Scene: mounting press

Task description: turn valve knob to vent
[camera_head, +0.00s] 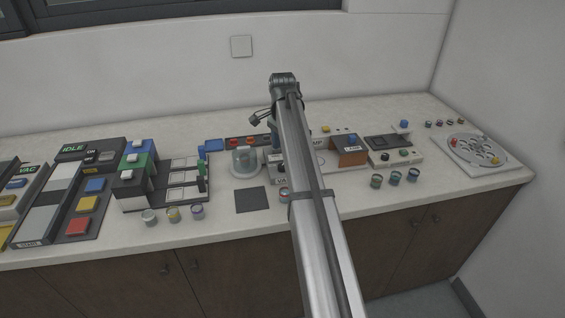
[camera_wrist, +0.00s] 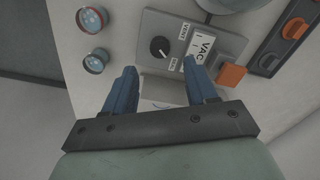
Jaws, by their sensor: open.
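The valve knob (camera_wrist: 159,46) is a round black knob with a white pointer mark, set on a grey panel (camera_wrist: 207,30) with a VENT label beside it. A white VAC label (camera_wrist: 202,45) is on the same panel. My gripper (camera_wrist: 160,75) shows in the wrist view as two blue fingers, open and empty. The knob lies just beyond the gap between the fingertips, apart from them as far as I can see. In the head view my arm covers most of the valve panel, and the knob is hidden there.
A clear round chamber (camera_head: 245,161) stands left of my arm. Several small cups stand along the counter front, including one at the left (camera_head: 149,216). An orange block (camera_wrist: 231,76) sits near the right finger. A dark square mat (camera_head: 251,200) lies bare on the counter.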

